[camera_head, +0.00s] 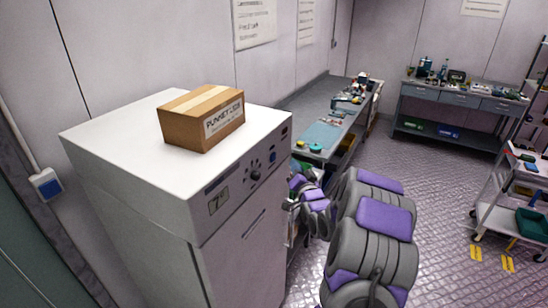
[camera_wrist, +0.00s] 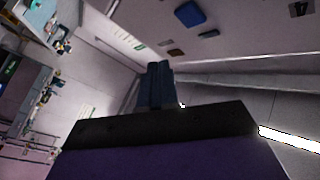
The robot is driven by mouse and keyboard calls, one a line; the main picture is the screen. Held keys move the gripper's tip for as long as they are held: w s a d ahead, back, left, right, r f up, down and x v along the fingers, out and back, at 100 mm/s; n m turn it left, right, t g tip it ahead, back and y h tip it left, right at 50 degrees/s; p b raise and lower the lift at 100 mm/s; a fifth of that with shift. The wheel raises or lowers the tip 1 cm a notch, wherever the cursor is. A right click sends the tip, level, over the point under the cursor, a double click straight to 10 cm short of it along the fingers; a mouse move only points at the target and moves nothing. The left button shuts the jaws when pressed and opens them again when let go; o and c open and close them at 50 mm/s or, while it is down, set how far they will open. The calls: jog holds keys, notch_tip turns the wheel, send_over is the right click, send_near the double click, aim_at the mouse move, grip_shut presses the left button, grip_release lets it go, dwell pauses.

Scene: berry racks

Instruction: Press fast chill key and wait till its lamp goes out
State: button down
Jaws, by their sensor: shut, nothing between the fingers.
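The white chiller cabinet (camera_head: 150,200) stands at the left in the head view. In the wrist view a blue rectangular piece (camera_wrist: 190,13) and small dark pieces show on a pale surface. My gripper (camera_wrist: 158,66) is shut and empty below them, apart from them. In the head view my purple and grey arm is right of the cabinet; the fingertips are unclear.
A cardboard box (camera_head: 202,118) sits on the cabinet top. A grey bench (camera_head: 320,107) with a teal mat stands behind my arm. Another workbench (camera_head: 458,97) is at the back, and a trolley (camera_head: 500,218) at the right. The patterned floor between is mostly clear.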

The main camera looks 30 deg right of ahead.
aim_at(275, 152)
jog(key=shift+w+a+r, duration=0.1)
jog(key=shift+w+a, duration=0.3)
jog(key=shift+w, duration=0.25)
jog(key=shift+w+a+f, duration=0.1)
jog(key=shift+w+a, duration=0.25)
jog(key=shift+w, duration=0.35)
jog(key=shift+w+a+r, duration=0.1)
jog(key=shift+w+a, duration=0.3)
jog(key=shift+w, duration=0.25)
dwell(0.6)
jog(key=shift+w+a+b, duration=0.3)
jog(key=shift+b, duration=0.05)
jog(key=shift+w+a+r, duration=0.1)
jog(key=shift+w+a, duration=0.1)
jog(key=shift+w, duration=0.15)
dwell(1.0)
jog(key=shift+s+d+b, duration=0.45)
jog(key=shift+s+b, duration=0.1)
jog(key=shift+s, duration=0.2)
